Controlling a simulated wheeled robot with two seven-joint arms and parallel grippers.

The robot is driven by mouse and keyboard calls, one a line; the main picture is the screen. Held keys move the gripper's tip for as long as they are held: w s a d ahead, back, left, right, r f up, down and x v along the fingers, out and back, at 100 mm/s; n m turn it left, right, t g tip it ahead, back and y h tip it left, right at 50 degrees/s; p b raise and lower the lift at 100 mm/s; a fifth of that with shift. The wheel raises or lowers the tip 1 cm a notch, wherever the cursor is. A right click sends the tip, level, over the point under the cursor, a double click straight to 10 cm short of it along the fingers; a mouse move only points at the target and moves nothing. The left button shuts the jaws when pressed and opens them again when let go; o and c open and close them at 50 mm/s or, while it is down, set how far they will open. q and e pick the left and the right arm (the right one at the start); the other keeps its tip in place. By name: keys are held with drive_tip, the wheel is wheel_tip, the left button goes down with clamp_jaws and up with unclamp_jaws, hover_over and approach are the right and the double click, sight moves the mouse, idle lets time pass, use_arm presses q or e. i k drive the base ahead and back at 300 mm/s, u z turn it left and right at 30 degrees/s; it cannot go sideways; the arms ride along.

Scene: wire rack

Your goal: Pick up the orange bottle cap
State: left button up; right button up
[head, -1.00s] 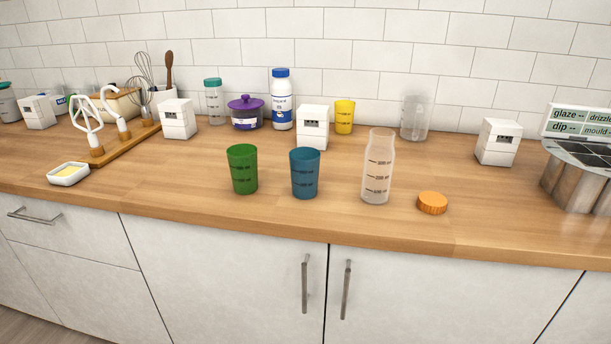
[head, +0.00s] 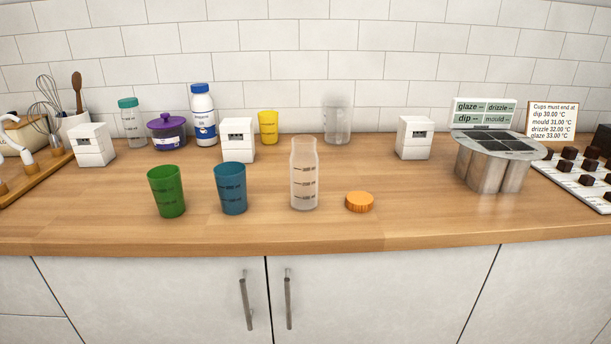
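The orange bottle cap (head: 359,202) lies flat on the wooden counter near its front edge, in the head view. It sits just right of a clear open bottle (head: 304,176) with dark measuring marks, which stands upright. A small gap separates the two. Neither of my grippers shows in the head view.
A blue cup (head: 231,188) and a green cup (head: 167,191) stand left of the bottle. Behind are white boxes (head: 413,138), a yellow cup (head: 268,127) and a clear beaker (head: 337,124). A metal holder (head: 490,172) stands right. The counter (head: 410,208) right of the cap is clear.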

sight(360, 201)
drive_tip(key=z, duration=0.75)
drive_tip(key=i, duration=0.35)
drive_tip(key=u, duration=1.05)
